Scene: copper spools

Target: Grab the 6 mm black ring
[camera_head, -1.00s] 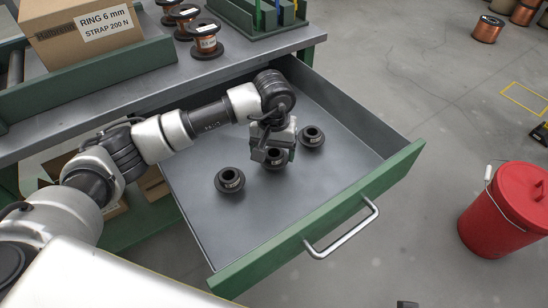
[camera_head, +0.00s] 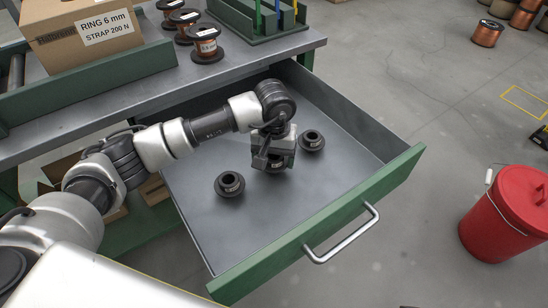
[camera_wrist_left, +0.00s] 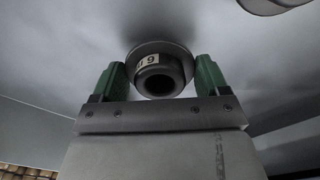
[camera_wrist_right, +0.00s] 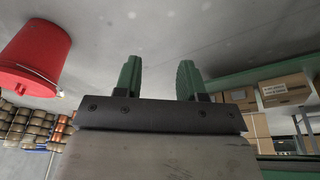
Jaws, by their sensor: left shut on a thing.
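The black ring with a white label reading "6" (camera_wrist_left: 160,68) sits between the two green fingers of my left gripper (camera_wrist_left: 157,80) in the left wrist view. In the head view my left gripper (camera_head: 272,158) reaches down into the open drawer and is shut on this middle ring (camera_head: 278,163), partly hiding it. Two more black rings are in the drawer, one at front left (camera_head: 230,184) and one at back right (camera_head: 312,141); their sizes are too small to read. My right gripper (camera_wrist_right: 158,75) is open and empty in the right wrist view.
The grey drawer has a green front (camera_head: 335,218) with a metal handle (camera_head: 342,235). The bench above holds a cardboard box (camera_head: 85,30) marked "RING 6 mm", and copper spools (camera_head: 207,42). A red bucket (camera_head: 507,215) stands on the floor at right. The drawer's front half is mostly bare.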

